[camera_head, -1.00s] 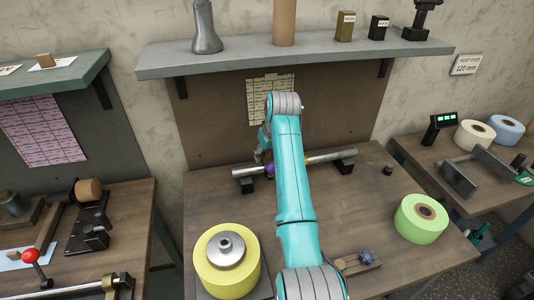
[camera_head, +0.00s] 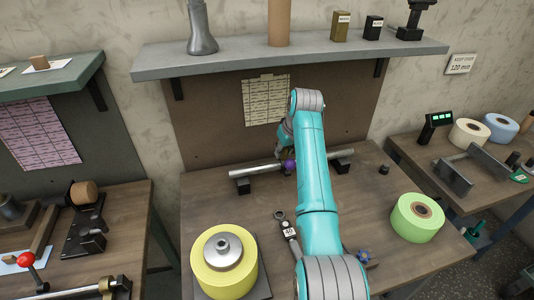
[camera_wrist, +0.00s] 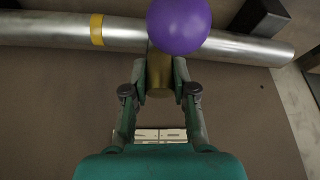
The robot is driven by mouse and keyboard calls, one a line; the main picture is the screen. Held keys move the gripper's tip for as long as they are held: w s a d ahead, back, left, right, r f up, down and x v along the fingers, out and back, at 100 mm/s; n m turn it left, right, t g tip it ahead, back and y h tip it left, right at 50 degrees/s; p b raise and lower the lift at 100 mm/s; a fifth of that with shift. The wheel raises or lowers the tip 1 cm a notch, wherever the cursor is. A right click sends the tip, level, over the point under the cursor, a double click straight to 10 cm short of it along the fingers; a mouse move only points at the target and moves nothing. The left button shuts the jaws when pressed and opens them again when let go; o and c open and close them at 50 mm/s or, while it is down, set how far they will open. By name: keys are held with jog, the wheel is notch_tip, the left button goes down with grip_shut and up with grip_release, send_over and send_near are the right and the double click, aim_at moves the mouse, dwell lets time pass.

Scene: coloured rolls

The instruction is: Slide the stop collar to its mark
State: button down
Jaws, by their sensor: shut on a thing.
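A silver bar (camera_head: 258,170) lies across two dark supports on the middle table; it crosses the top of the wrist view (camera_wrist: 50,30). The brass-coloured stop collar (camera_wrist: 158,75) is at the bar, with a purple ball knob (camera_wrist: 180,22) covering part of it. The knob also shows in the head view (camera_head: 289,165). My gripper (camera_wrist: 160,85) is shut on the collar, one finger on each side. A yellow band (camera_wrist: 96,30) on the bar, seemingly the mark, is left of the collar in the wrist view, with bare bar between them. My arm hides the band in the head view.
A yellow roll (camera_head: 224,262) stands at the table's front left, a green roll (camera_head: 417,217) at the right. A tool with a white label (camera_head: 288,230) lies beside my arm. A grey shelf (camera_head: 290,58) overhangs the back. The table's middle left is clear.

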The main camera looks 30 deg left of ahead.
jog(key=w+d, duration=0.4)
jog(key=w, duration=0.1)
jog(key=shift+d, duration=0.1)
jog(key=c, duration=0.9)
grip_release()
jog(key=shift+c, duration=0.2)
jog(key=v, duration=1.2)
jog(key=shift+d, duration=0.1)
